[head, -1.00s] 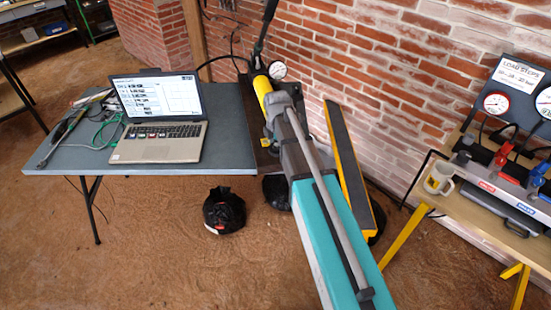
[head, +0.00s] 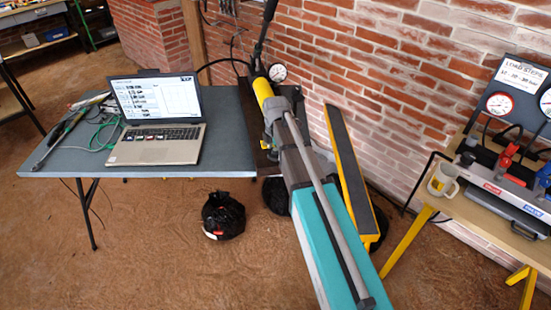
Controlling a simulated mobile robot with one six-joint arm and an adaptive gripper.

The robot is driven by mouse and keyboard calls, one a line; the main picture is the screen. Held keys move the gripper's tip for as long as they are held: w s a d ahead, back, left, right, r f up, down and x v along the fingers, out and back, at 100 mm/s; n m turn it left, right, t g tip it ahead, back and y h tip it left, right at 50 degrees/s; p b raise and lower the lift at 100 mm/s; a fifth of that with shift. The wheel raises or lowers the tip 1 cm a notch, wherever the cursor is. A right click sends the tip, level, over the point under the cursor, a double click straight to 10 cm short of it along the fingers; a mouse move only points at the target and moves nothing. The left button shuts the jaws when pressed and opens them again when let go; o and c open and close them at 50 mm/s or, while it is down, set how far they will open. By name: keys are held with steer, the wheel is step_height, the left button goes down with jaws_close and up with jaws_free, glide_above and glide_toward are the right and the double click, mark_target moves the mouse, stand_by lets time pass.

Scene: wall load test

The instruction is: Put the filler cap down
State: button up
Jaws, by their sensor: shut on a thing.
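My arm reaches from the bottom edge to the yellow pump (head: 263,93) by the brick wall. The pump has a black lever and a round white gauge (head: 278,72). My gripper (head: 268,140) is at the arm's far end, low beside the pump and near the blue-grey table's right edge. It is shut, but the wrist and arm links hide most of it. The filler cap in its grip does not show, nor does its height above any surface.
A laptop (head: 157,120), cables and tools sit on the blue-grey table (head: 215,163). A black bag (head: 223,215) lies on the floor. A yellow-edged dark panel (head: 350,175) leans right of my arm. The right bench holds a mug (head: 443,180), gauges and valves. Open floor lies front left.

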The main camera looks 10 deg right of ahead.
mark_target(276, 150)
steer(key=shift+f+b, duration=0.65)
steer(key=shift+f, duration=0.3)
steer(key=shift+f, duration=0.15)
steer(key=o, duration=0.8)
steer(key=shift+c, duration=0.2)
step_height(276, 150, up, 12)
steer(key=p, duration=1.2)
steer(key=shift+r, duration=0.2)
